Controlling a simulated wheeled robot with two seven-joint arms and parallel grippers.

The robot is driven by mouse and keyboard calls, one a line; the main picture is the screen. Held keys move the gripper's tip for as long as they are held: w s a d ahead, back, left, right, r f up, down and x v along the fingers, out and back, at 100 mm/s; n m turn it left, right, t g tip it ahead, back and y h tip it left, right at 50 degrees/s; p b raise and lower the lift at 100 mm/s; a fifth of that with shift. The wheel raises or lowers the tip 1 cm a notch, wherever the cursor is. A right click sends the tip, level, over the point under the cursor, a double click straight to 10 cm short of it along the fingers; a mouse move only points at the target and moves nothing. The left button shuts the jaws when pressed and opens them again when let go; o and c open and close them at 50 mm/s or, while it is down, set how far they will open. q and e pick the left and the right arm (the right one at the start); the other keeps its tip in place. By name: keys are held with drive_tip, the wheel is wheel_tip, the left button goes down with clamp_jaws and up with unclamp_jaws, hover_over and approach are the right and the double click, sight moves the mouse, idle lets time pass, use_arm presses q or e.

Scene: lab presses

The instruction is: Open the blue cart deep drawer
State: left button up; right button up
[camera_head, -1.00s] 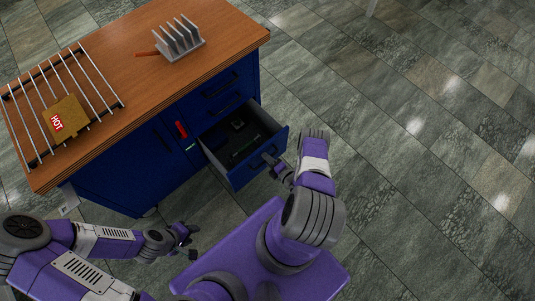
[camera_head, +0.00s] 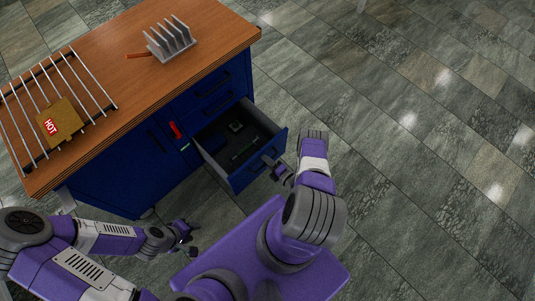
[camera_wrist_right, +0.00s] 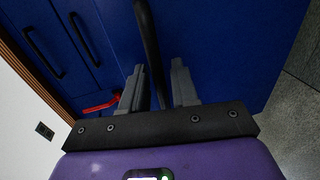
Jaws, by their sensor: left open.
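The blue cart (camera_head: 115,172) stands at the left with its deep lower drawer (camera_head: 258,162) pulled out, dark inside. My right gripper (camera_head: 273,167) is at the drawer's front. In the right wrist view, the black handle bar (camera_wrist_right: 150,45) runs between the two grey fingers of my right gripper (camera_wrist_right: 158,85). The fingers stand apart around the bar; their exact contact with it is hard to see. My left gripper (camera_head: 188,238) is open and empty, low in front of the cart, away from the drawer.
On the wooden top lie a metal rack (camera_head: 88,88) with a brown HOT pad (camera_head: 60,122) and a grey finned stand (camera_head: 170,40). Small items lie inside the drawer. A red handle (camera_head: 175,130) is on the cart's front. The tiled floor (camera_head: 420,150) at the right is clear.

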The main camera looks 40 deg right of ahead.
drive_tip(key=shift+s, duration=0.1)
drive_tip(key=p+v, duration=0.2)
drive_tip(key=v, duration=0.5)
drive_tip(key=shift+s, duration=0.2)
idle(0.3)
